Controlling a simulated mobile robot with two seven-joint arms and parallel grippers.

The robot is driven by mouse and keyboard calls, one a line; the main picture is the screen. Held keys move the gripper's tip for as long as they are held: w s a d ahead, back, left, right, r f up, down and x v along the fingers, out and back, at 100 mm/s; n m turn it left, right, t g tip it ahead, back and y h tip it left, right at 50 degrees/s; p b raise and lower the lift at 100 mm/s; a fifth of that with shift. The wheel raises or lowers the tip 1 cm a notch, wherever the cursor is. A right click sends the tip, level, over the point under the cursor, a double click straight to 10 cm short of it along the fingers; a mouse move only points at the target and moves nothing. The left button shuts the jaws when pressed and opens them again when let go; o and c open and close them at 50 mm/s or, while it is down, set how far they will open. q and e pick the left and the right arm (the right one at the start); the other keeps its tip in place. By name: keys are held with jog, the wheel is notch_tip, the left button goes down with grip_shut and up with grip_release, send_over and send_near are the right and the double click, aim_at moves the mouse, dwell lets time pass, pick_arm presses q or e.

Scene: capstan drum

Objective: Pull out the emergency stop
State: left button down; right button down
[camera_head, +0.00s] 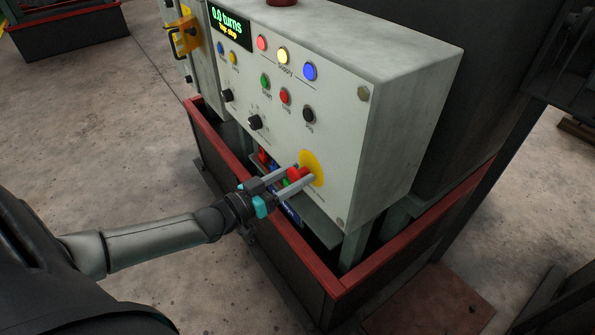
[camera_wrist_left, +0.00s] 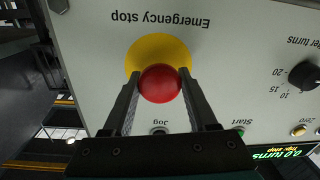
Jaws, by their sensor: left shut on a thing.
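The emergency stop is a red mushroom button (camera_wrist_left: 160,83) on a round yellow plate (camera_wrist_left: 158,50), under the label "Emergency stop" in the upside-down left wrist view. In the head view the red button (camera_head: 297,174) sits low on the panel's front, in front of its yellow plate (camera_head: 314,165). My left gripper (camera_head: 296,176) reaches it from the lower left, with one finger on each side. It is shut on the button, and its fingers also flank the button in the left wrist view (camera_wrist_left: 158,80). My right gripper is not in view.
The grey control panel (camera_head: 400,85) carries several lit buttons and black knobs. Its green display (camera_head: 228,26) reads "0.0 turns" and "Trip: stop". A red-edged frame (camera_head: 275,235) surrounds the base below. Concrete floor (camera_head: 130,160) lies open at left.

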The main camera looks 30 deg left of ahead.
pick_arm(q)
jog(key=shift+a+f, duration=0.1)
jog(key=shift+a, duration=0.05)
jog(key=c, duration=0.6)
grip_release()
jog(key=shift+s, duration=0.1)
jog(key=o, duration=0.3)
jog(key=shift+s+a, duration=0.1)
jog(key=shift+s, duration=0.05)
jog(key=shift+o, duration=0.5)
